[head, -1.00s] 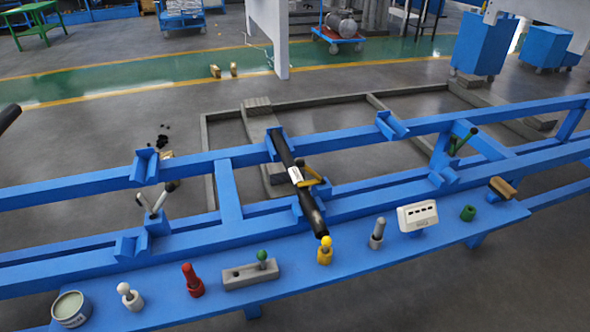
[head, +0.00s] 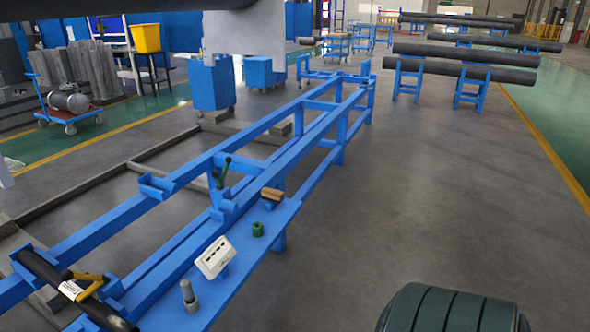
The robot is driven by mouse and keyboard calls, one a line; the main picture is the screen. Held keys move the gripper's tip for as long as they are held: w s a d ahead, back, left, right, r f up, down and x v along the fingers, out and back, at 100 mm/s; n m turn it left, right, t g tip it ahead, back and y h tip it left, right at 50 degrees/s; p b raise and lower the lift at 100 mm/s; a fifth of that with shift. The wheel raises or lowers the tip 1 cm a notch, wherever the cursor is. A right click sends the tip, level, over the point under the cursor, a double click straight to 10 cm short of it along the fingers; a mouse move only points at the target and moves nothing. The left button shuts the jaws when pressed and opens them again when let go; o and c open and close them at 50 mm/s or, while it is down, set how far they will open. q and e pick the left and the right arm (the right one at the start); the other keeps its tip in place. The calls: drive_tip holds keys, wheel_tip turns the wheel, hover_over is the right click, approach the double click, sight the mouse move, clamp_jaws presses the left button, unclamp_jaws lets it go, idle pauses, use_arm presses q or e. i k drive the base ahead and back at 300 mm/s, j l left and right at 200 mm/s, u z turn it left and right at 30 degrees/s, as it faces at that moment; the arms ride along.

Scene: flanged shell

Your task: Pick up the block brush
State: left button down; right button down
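The block brush (head: 272,195) is a small tan wooden block with a darker underside. It sits at the far right end of the blue shelf (head: 213,299) along the front of the blue frame, just beyond a green ring-like piece (head: 258,229). Nothing covers it. Neither of my grippers shows in the head view, so I cannot see how they stand relative to the brush.
A white box with dark slots (head: 215,257) and a grey peg (head: 188,294) stand nearer on the shelf. A dark pipe (head: 75,291) with a yellow handle lies across the frame. A dark ribbed rounded object (head: 450,311) fills the bottom right. Open floor lies right of the shelf.

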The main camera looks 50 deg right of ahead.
sight(268, 194)
drive_tip(key=z, duration=1.55)
